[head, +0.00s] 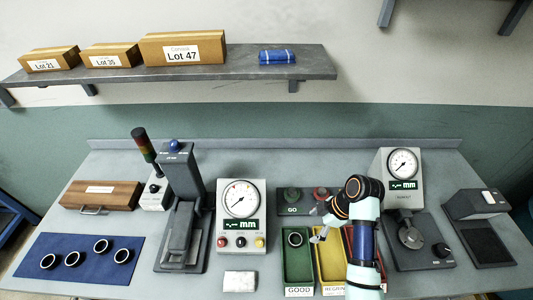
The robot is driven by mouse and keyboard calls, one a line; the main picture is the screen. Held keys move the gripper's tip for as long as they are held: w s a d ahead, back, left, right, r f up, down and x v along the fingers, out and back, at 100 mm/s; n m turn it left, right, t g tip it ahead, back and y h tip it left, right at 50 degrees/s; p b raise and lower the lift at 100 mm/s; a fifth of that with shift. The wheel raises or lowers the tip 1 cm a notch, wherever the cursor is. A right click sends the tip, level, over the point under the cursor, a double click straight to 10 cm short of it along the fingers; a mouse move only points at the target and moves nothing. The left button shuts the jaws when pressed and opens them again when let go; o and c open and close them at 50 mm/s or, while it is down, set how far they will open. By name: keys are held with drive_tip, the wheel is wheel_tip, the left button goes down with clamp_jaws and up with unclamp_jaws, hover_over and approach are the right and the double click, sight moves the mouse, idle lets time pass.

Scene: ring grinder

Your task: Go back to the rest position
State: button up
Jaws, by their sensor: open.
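My gripper (318,236) hangs at the end of my arm over the border between the green tray and the yellow tray. It is open and I see nothing in it. A dark ring (295,239) lies in the green tray labelled GOOD (298,279), to the left of my gripper and apart from it. The yellow tray (329,270), its label partly readable as REGRIND, is partly covered by my arm. A red tray (350,238) is mostly hidden behind my arm. Several rings (72,258) lie on the blue mat (60,243) at the left.
A dial gauge with buttons (241,212) stands left of the trays. A second gauge (400,178) stands close to the right of my arm. A GO gauge block (292,208) sits behind the trays. A grey press (182,225) stands further left. The shelf (220,68) holds boxes above.

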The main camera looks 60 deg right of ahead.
drive_tip(key=w+a+r+m+t+h, duration=0.1)
drive_tip(key=w+a+r+h, duration=0.15)
drive_tip(key=w+a, duration=0.8)
drive_tip(key=w+a+r+m+t, duration=0.1)
drive_tip(key=w+a+r+t, duration=0.2)
drive_tip(key=a, duration=0.6)
drive_tip(key=w+a+r+m+t, duration=0.1)
drive_tip(key=w+a+r, duration=0.3)
drive_tip(key=a+r, duration=0.3)
drive_tip(key=s+a+r+m+t, duration=0.1)
drive_tip(key=a+r+t, duration=0.15)
drive_tip(key=a, duration=0.45)
drive_tip(key=s+a+r+m+t, duration=0.1)
drive_tip(key=s+a+r, duration=0.1)
drive_tip(key=a+r, duration=0.35)
wheel_tip(320, 180, up, 17)
drive_tip(key=a+p, duration=0.1)
drive_tip(key=p, duration=1.6)
drive_tip(key=shift+a+p, duration=0.35)
drive_tip(key=shift+y, duration=0.25)
